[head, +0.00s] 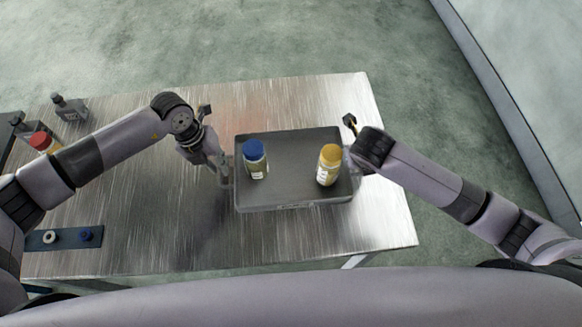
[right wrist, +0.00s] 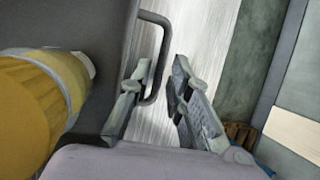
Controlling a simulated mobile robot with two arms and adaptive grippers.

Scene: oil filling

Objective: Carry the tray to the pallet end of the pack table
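The grey tray (head: 290,205) lies on the metal pack table (head: 160,235), near its right end. A blue-capped bottle (head: 256,160) and a yellow-capped bottle (head: 328,165) stand in it. My left gripper (head: 224,172) is at the tray's left end, by the handle; its grip is too small to make out. My right gripper (head: 352,158) is at the right end, mostly hidden by its wrist. In the right wrist view, its fingers (right wrist: 158,90) are apart, with the tray's dark handle (right wrist: 163,50) between them. The inner finger lies between tray wall and handle.
A blue strip (head: 62,238) with a white and a blue cap lies at the front left. A brown wooden piece (right wrist: 238,132) shows beyond the table in the right wrist view.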

